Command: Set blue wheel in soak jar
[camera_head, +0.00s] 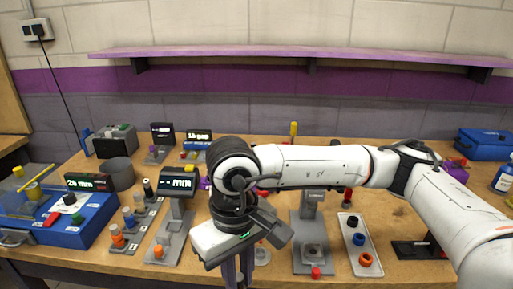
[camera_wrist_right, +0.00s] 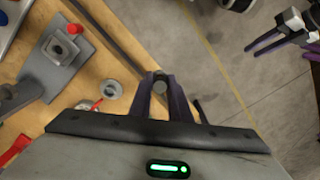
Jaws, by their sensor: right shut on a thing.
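A blue ring-shaped wheel (camera_head: 358,239) lies in a pale tray (camera_head: 350,249), between a black wheel (camera_head: 353,221) and an orange wheel (camera_head: 365,260). My right gripper (camera_wrist_right: 160,92) is shut on a small grey round-ended piece (camera_wrist_right: 160,86), near the table's front edge. In the head view, my right wrist hides much of this area. A pale round item (camera_head: 262,257) stands partly hidden beside the wrist; I cannot tell whether it is the soak jar. It may be the round item in the wrist view (camera_wrist_right: 112,90). My left gripper (camera_wrist_right: 263,42) shows with fingers apart, over the floor.
A grey stand (camera_head: 313,256) with a red knob stands left of the tray. A dark grey cup (camera_head: 118,173), blue machine (camera_head: 70,220) and gauge stand (camera_head: 172,233) are at the left. A black base (camera_head: 422,249) sits right of the tray. My right arm spans the table.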

